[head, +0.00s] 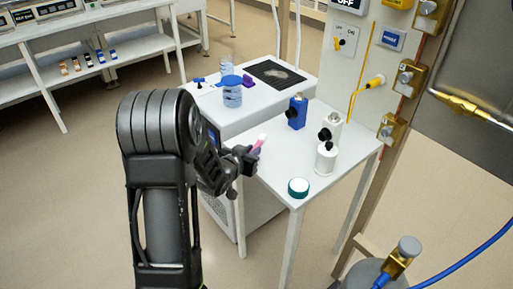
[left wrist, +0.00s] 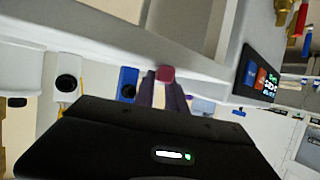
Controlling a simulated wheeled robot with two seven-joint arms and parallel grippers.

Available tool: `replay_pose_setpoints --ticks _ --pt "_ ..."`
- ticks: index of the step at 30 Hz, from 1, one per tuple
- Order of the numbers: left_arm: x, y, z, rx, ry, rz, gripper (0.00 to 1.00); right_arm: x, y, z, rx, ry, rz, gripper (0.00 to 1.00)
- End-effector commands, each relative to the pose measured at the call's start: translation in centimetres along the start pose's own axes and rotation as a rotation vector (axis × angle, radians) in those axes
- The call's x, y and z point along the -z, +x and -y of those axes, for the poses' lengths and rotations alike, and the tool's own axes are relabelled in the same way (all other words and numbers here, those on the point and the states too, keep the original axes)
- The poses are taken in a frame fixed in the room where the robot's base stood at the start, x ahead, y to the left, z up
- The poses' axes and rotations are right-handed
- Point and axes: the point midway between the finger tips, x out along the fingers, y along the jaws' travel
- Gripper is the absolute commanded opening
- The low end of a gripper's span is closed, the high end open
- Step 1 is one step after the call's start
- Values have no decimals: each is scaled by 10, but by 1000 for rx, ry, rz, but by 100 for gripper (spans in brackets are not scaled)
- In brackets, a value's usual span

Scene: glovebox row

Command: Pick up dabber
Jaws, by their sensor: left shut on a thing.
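The dabber (head: 261,141) is a small pink stick with a pale tip, tilted up, in the head view. My left gripper (head: 252,153) is shut on it at the left edge of the small white table. The dabber appears to be held above the tabletop, though the exact gap cannot be told. In the left wrist view, the dabber's pink end (left wrist: 166,74) shows between the two dark fingers (left wrist: 162,92). My right gripper is in neither view.
Behind is a white cabinet top with a blue-lidded jar (head: 231,92) and a dark mat (head: 275,73). A valve panel rises at right.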

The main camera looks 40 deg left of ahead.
Motion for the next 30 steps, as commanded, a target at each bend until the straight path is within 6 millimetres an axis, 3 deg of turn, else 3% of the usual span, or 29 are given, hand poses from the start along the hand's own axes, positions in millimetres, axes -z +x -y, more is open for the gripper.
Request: replay_pose_setpoints --ticks 20,26,30 --pt "6 -2 0 0 0 -1 0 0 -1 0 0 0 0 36" --pt "28 -11 0 -1 0 -5 0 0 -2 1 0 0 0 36" --pt "56 -23 0 0 -2 -7 0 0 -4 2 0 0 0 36"
